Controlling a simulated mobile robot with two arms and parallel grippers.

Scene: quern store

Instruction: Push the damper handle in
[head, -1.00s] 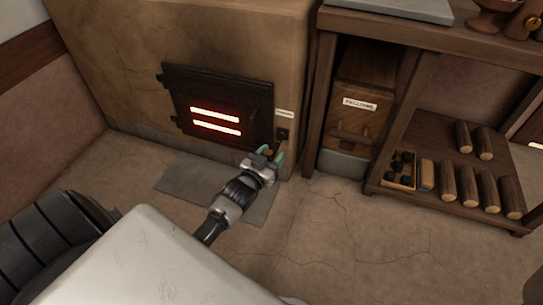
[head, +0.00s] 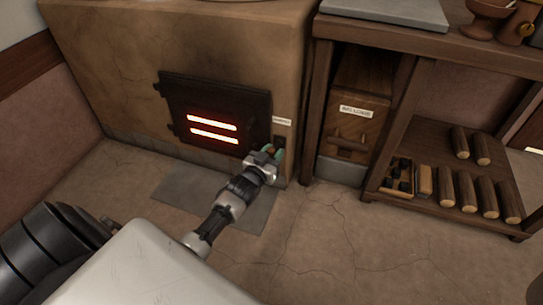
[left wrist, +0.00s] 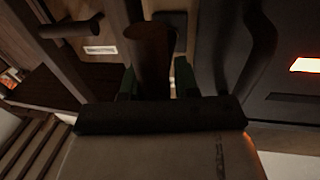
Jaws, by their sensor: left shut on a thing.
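The damper handle, a brown wooden rod (left wrist: 148,48), stands between the green fingers of my left gripper (left wrist: 155,80) in the left wrist view. In the head view my left gripper (head: 271,153) is at the lower right of the stove front, shut on the handle and close to the dark damper plate (head: 280,142). The gripper mostly hides the handle there. A small pale label (head: 282,121) sits above the plate; its writing is too small to read. My right gripper is not in view.
The stove's black door (head: 215,112), with glowing slots, is left of the gripper. A wooden bellows box (head: 355,125) with a handle stands to the right, under a bench. Several logs (head: 468,190) lie on the low shelf. The floor in front is mostly clear.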

